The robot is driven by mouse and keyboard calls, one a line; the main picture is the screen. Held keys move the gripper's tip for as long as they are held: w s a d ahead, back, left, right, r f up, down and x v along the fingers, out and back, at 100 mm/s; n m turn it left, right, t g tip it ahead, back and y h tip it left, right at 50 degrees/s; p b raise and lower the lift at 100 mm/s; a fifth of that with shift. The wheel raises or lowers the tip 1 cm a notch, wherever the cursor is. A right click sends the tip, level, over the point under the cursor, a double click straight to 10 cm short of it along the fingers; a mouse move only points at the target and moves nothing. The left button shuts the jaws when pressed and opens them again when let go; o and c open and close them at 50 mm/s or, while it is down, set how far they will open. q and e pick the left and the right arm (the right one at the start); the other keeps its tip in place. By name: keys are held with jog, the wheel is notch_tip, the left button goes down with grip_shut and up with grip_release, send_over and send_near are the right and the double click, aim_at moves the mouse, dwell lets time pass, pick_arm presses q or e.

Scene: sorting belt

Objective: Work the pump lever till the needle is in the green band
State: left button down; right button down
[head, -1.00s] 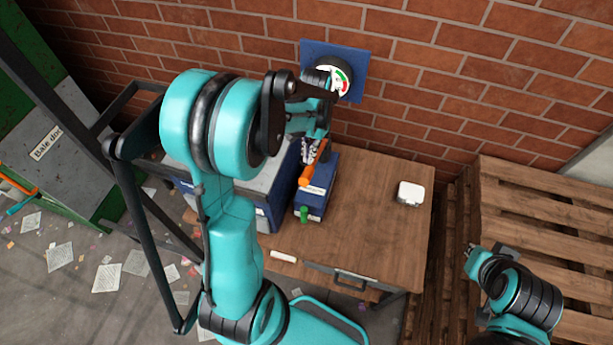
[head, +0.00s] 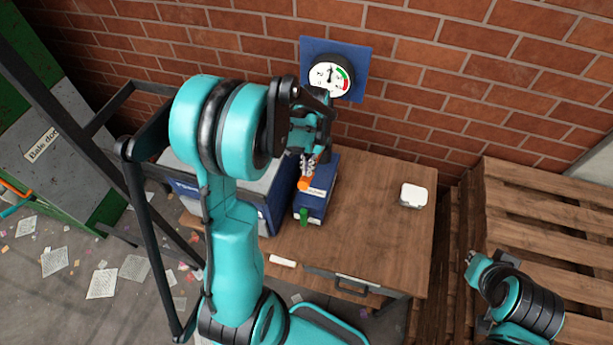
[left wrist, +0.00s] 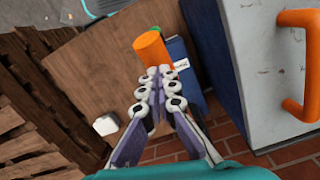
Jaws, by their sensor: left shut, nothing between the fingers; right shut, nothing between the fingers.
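The round gauge (head: 322,88) hangs on a blue wall plate. Its needle points about straight up, left of the green band, with red further clockwise. The blue pump box (head: 316,203) stands on the table with a green knob (head: 303,217) at its near end. The orange lever grip (head: 304,184) is over the box; it also shows in the left wrist view (left wrist: 152,47). My left gripper (head: 308,163) is shut and empty, its tips at the orange grip; contact is hard to tell. My right gripper (head: 470,257) is shut and empty, right of the table.
A blue-and-grey box (head: 268,209) stands directly left of the pump. A small white box (head: 412,195) and a white stick (head: 283,261) lie on the wooden table (head: 370,225). Wooden pallets (head: 540,200) are to the right. The brick wall is behind.

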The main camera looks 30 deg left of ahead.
pick_arm(q)
notch_tip(320, 180, down, 4)
jog(key=b, duration=0.4)
jog(key=shift+f, duration=0.25)
jog(key=shift+r, duration=0.15)
jog(key=w, duration=0.1)
jog(key=w+r, duration=0.1)
jog(key=shift+w, duration=0.6)
